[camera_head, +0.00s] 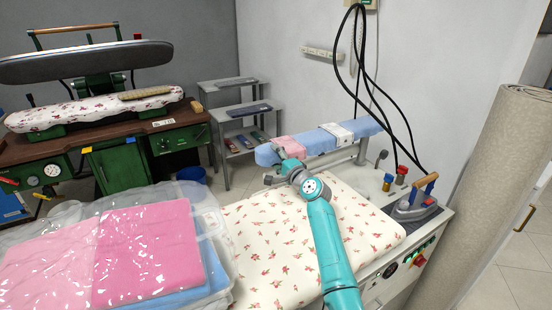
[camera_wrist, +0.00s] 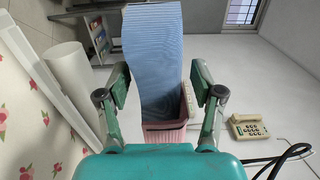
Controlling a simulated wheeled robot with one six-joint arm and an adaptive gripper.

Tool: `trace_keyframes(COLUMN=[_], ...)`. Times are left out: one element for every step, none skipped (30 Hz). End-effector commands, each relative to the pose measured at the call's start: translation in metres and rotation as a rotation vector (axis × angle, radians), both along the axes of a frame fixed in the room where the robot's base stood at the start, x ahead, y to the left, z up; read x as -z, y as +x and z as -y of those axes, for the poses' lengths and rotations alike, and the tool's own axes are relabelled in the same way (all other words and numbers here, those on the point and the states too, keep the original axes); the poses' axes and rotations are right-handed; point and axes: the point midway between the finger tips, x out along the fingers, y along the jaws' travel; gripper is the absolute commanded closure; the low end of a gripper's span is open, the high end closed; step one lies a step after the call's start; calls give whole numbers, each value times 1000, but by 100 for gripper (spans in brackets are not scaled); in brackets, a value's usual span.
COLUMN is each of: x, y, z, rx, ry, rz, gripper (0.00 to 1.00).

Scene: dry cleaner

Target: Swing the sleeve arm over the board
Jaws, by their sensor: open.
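The sleeve arm (camera_head: 322,138) is a long, narrow, light-blue padded bar on a post at the back of the ironing table. My gripper (camera_head: 279,171) is at the sleeve arm's left end. In the wrist view, my open fingers (camera_wrist: 160,86) stand on both sides of the blue padding (camera_wrist: 152,50). I cannot tell whether they touch it.
An iron (camera_head: 415,205) stands on the table's right end, near black hanging cables (camera_head: 365,60). Plastic-wrapped pink garments (camera_head: 145,250) cover the left front. A green press (camera_head: 120,155) and grey shelves (camera_head: 240,115) are behind. A beige rolled carpet (camera_head: 500,190) stands at the right.

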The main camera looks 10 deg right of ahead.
Motion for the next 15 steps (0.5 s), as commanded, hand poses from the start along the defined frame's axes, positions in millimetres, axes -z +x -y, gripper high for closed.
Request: trace_keyframes(x=[0,0,0,0,0,0,0,0,0,0,0,0,0,0,0], y=[1,2,2,2,2,2,2,2,2,2,2,2,2,2,2], z=[-1,-1,-1,-1,-1,-1,-1,-1,-1,-1,-1,-1,-1,-1,-1], rx=[0,0,0,0,0,0,0,0,0,0,0,0,0,0,0], ry=[0,0,0,0,0,0,0,0,0,0,0,0,0,0,0], rz=[0,0,0,0,0,0,0,0,0,0,0,0,0,0,0], gripper=[33,33,33,33,33,33,33,33,33,38,46,56,63,71,81])
